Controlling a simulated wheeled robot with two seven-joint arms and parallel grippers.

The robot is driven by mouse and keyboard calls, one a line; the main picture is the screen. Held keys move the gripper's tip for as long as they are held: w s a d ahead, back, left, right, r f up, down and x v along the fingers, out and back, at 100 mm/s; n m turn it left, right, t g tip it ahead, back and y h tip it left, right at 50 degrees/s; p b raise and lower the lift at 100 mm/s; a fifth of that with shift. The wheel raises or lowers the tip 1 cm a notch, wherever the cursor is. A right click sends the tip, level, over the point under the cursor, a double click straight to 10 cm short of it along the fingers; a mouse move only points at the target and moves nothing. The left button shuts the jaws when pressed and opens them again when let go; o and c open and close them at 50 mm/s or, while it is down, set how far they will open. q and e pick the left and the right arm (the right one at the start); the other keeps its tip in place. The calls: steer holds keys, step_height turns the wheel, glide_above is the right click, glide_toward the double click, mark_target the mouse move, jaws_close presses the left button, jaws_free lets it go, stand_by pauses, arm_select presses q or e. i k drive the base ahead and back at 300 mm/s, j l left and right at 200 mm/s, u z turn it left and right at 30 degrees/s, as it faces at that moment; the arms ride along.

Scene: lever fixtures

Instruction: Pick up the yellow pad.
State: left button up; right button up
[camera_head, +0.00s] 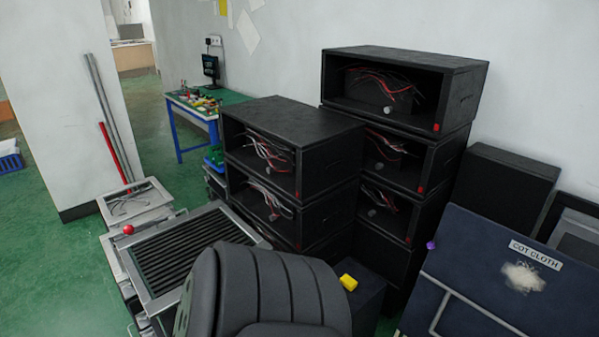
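Neither of my grippers shows in the head view.
The black chair (270,290) fills the bottom middle. Stacked black open-front boxes with wires (285,120) stand behind the pad. A dark blue board labelled "COT CLOTH" (470,270) leans at the right. A slatted metal frame (190,255) lies left.

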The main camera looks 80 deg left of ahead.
mark_target(347, 282)
steer(key=u, duration=2.05)
